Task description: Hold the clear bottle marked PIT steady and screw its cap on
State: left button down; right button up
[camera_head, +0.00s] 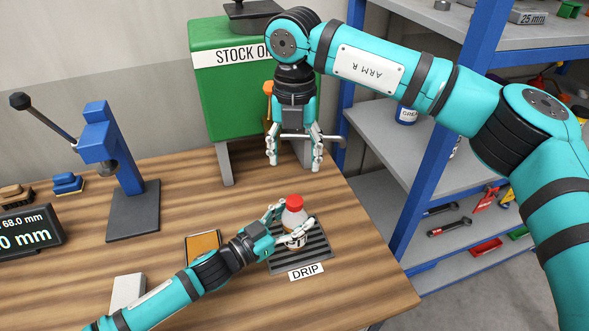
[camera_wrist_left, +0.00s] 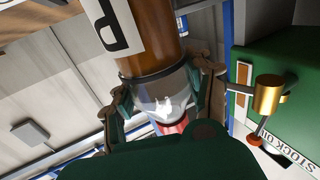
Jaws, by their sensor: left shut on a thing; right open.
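The clear bottle (camera_head: 292,217) stands upright on the drip tray, with brown liquid and a white label that is partly hidden. In the left wrist view the bottle (camera_wrist_left: 160,58) appears upside down, with one label letter visible. Its red cap (camera_head: 295,202) sits on the neck; I cannot tell how tightly. The cap also shows in the left wrist view (camera_wrist_left: 172,127). My left gripper (camera_head: 294,222) is shut on the bottle's upper part, one finger on each side. My right gripper (camera_head: 295,167) is open and empty, pointing down above the cap and apart from it.
The ribbed tray marked DRIP (camera_head: 328,254) lies near the bench's right edge. A green STOCK OIL tank (camera_head: 215,110) with a brass tap (camera_head: 268,88) stands behind. A blue press (camera_head: 122,165) is at left. Blue shelving (camera_head: 400,140) stands right.

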jog(key=shift+r, duration=0.35)
pick_arm(q)
jog(key=shift+c, duration=2.2)
grip_release()
jog(key=v, duration=1.2)
jog(key=shift+r, duration=0.1)
